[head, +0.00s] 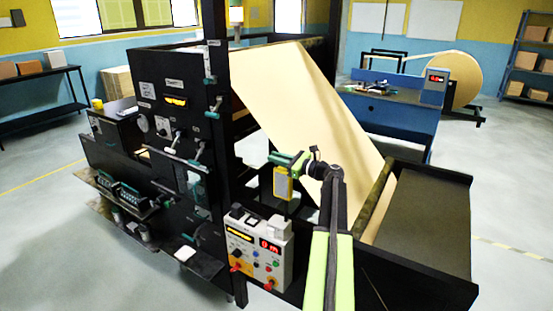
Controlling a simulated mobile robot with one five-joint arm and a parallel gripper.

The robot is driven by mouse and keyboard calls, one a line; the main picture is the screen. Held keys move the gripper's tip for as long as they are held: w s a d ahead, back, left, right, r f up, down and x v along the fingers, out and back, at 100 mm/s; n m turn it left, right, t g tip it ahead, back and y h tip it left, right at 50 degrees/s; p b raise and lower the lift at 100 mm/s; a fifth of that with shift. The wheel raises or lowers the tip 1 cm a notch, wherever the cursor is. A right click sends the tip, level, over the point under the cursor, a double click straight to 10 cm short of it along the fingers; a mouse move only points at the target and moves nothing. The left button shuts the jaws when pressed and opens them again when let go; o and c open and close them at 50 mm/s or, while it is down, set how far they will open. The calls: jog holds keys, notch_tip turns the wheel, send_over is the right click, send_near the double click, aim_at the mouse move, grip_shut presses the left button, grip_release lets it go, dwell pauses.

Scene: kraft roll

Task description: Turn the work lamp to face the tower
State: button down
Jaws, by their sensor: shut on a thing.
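The tower may be the tall black post (215,120) left of the lamp; I cannot tell for certain.
A control box (258,250) with a red display stands just below the lamp. A wide kraft paper web (310,95) slopes down behind my gripper. A dark tray-like section (425,225) lies at right. A blue bench (390,110) stands behind. Floor is clear at the left front.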

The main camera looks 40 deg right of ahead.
jog(key=shift+m+h, duration=0.4)
jog(key=shift+h, duration=0.2)
jog(key=shift+w+h, duration=0.15)
jog(key=shift+h, duration=0.15)
jog(key=w+d+m+g+h, duration=0.1)
jog(key=d+m+g+h, duration=0.5)
jog(key=m+g+h, duration=0.7)
jog(key=m+h, duration=0.4)
jog(key=h, duration=0.3)
jog(key=shift+s+d, duration=0.1)
jog(key=shift+d, duration=0.05)
jog(key=c, duration=1.5)
grip_release()
jog(key=shift+o, duration=0.2)
